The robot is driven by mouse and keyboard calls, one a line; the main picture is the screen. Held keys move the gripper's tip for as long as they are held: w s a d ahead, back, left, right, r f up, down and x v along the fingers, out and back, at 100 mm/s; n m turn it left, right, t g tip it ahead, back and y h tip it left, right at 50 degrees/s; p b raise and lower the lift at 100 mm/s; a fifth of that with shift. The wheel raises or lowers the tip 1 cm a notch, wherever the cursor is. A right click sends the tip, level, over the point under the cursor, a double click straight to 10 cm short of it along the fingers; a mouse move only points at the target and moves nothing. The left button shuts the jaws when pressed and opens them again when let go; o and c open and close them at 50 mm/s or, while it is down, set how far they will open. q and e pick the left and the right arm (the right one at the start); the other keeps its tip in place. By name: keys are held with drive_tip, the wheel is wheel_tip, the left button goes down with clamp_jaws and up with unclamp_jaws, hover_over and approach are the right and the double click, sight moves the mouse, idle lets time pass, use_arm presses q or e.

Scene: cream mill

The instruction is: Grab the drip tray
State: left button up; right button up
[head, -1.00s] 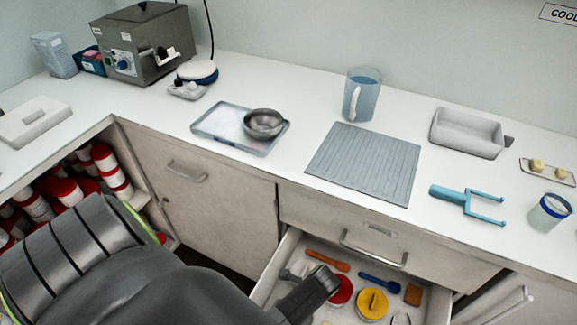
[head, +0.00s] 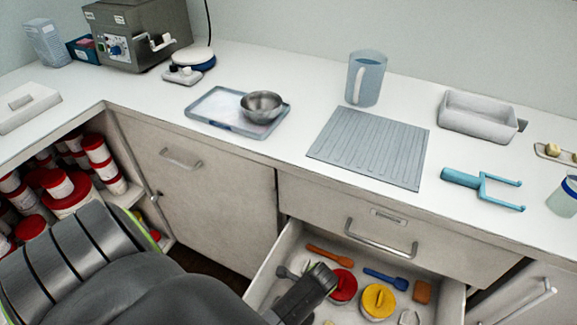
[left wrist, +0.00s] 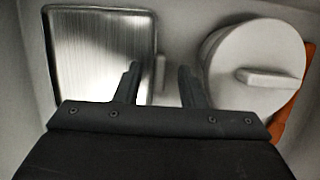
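In the left wrist view a shallow rectangular metal tray with a ribbed floor and raised rim (left wrist: 152,18) lies at the upper left; it looks like the drip tray. My left gripper (left wrist: 160,75) is open and empty. Its left finger overlaps the tray's right side in the picture; contact cannot be told. Its right finger is beside a white round lid with a bar handle (left wrist: 238,52). In the head view my left arm's dark end (head: 305,290) is over the open drawer (head: 455,303) and hides part of it. My right gripper is not in view.
The drawer holds a red lid (head: 343,287), a yellow lid (head: 378,300), an orange spatula (head: 329,256) and a blue scoop (head: 385,278). On the counter are a ribbed grey mat (head: 370,145), a tray (head: 205,107) with a metal bowl (head: 262,105), a jug (head: 365,78) and a blue fork-shaped tool (head: 482,188).

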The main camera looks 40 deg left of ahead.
use_arm(q)
clamp_jaws()
drive_tip(key=shift+r, duration=0.1)
idle(0.3)
